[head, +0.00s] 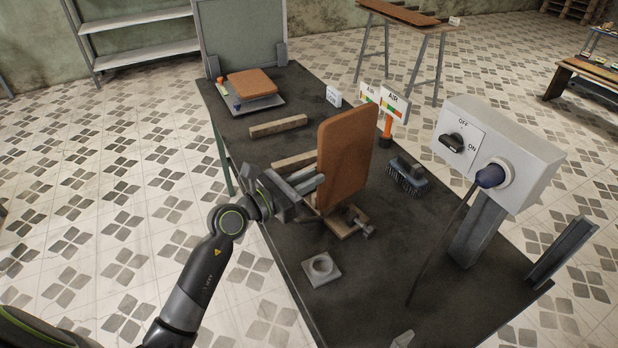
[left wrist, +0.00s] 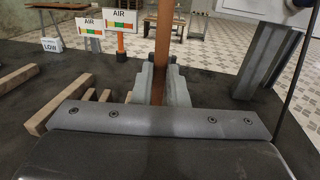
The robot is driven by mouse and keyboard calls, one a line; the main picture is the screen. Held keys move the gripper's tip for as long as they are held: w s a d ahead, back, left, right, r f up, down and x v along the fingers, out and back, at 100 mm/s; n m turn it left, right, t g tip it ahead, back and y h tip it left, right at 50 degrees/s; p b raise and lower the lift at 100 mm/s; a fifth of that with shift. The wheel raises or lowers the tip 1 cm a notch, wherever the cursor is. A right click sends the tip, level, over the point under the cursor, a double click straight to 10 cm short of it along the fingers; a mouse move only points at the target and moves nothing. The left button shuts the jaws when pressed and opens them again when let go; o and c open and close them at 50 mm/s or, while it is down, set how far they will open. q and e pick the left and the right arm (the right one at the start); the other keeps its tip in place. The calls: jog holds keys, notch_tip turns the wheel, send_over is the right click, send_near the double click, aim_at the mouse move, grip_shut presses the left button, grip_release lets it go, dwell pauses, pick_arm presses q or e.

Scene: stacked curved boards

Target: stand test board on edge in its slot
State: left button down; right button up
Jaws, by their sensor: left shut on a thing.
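The brown test board (head: 346,158) stands upright on edge above the dark table in the head view. In the left wrist view the board (left wrist: 164,45) shows edge-on between the fingers. My left gripper (head: 312,185) is shut on it from the left side. Its grey fingers (left wrist: 163,85) press on both faces of the board. A small wooden block with a clamp screw (head: 347,222) is at the board's lower edge; I take it to be the slot. I cannot tell whether the board is seated in it. My right gripper is not in view.
Wooden strips (head: 278,127) lie left of the board. A black brush (head: 408,175), AIR signs (head: 394,103) and a grey switch box (head: 500,150) stand to the right. A square block with a round hole (head: 321,269) lies in front. Another brown board (head: 252,83) lies at the back.

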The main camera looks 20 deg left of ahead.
aim_at(318, 192)
pick_arm(q)
jog(key=shift+f+b, duration=2.2)
jog(key=shift+f, duration=0.55)
jog(key=c, duration=1.7)
grip_release()
jog(key=shift+s, duration=0.1)
jog(key=shift+p+v, duration=0.3)
jog(key=shift+v, duration=1.9)
jog(key=shift+o, duration=0.6)
jog(key=o, duration=0.5)
jog(key=shift+c, duration=0.2)
jog(key=shift+a, duration=0.15)
